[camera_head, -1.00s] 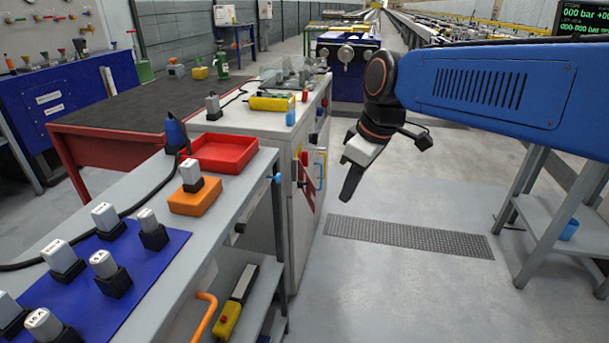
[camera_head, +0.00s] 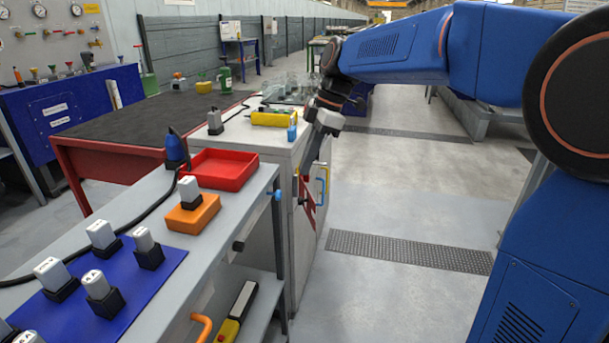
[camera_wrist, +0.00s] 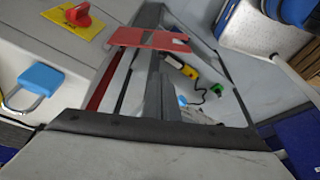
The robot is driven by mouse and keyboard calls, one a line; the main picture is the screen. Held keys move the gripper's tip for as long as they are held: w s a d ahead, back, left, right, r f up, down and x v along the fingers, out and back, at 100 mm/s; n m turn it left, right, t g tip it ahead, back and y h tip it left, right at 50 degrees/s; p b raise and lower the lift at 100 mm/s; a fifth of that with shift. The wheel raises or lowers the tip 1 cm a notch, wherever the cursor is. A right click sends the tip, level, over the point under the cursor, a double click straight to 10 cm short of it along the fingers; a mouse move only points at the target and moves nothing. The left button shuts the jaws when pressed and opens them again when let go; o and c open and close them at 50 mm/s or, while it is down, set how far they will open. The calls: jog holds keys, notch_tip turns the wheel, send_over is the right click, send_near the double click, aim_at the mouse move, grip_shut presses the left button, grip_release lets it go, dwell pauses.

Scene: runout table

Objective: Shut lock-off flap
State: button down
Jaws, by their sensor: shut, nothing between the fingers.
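A red flap (camera_head: 308,203) is on the front of the pale cabinet (camera_head: 280,230). In the wrist view a red plate with a small hole near one end, seemingly this flap (camera_wrist: 150,38), crosses just beyond my fingers. How far it stands open is hard to tell. My gripper (camera_head: 303,178) points down beside the cabinet front, close to the flap. In the wrist view my gripper (camera_wrist: 160,85) is shut and empty, its dark fingers reaching toward the red plate. I cannot tell whether they touch. A blue padlock (camera_wrist: 36,82) and a red switch on a yellow plate (camera_wrist: 78,15) lie to the left.
A red tray (camera_head: 222,168), an orange block (camera_head: 193,214) and a blue mat (camera_head: 140,285) with several grey-topped pieces are on the near bench. The floor right of the cabinet is free, with a grating (camera_head: 410,252).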

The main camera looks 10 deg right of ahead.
aim_at(301, 201)
jog(key=x, duration=0.9)
jog(key=shift+d, duration=0.15)
